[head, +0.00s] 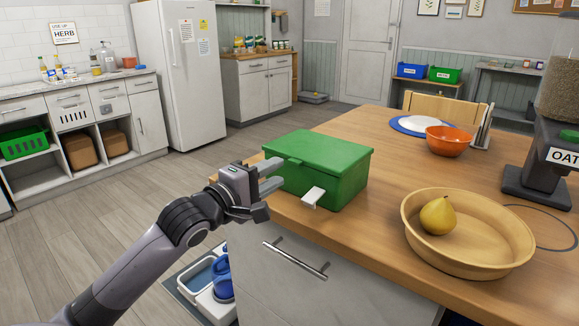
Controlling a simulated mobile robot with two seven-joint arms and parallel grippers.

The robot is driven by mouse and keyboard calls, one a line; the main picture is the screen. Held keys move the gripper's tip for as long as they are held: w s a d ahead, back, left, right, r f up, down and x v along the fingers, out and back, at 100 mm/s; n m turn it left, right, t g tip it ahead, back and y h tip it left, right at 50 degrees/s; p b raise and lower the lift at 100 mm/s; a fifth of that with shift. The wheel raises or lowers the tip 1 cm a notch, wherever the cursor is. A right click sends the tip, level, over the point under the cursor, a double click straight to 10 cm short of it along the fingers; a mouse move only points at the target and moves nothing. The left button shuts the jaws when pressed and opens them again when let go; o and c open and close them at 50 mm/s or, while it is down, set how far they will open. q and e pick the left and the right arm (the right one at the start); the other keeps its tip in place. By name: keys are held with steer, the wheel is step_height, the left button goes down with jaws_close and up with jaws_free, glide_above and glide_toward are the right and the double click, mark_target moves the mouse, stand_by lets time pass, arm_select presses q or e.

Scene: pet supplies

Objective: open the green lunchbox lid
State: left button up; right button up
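The green lunchbox (325,178) sits on the wooden table near its left front edge. Its green lid (320,150) lies flat and closed on top. A white latch tab (313,196) sticks out from its front side. My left gripper (277,174) is at the left side of the lunchbox, just below lid height. Its light fingers look parted, with nothing visible between them. I cannot tell whether a fingertip touches the box. My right gripper is out of view.
On the wooden table (375,210), a round tray (490,243) holding a yellow pear (438,215) stands at right front. An orange bowl (449,140), a blue-rimmed plate (400,124) and an oat dispenser (540,165) stand farther back. Bare tabletop lies right of the lunchbox.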

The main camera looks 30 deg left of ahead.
mark_target(293, 163)
arm_select(q)
steer(key=shift+w+d, duration=0.15)
steer(key=shift+w, duration=1.15)
steer(key=shift+w+d, duration=0.1)
steer(key=shift+w, duration=1.15)
jaws_close()
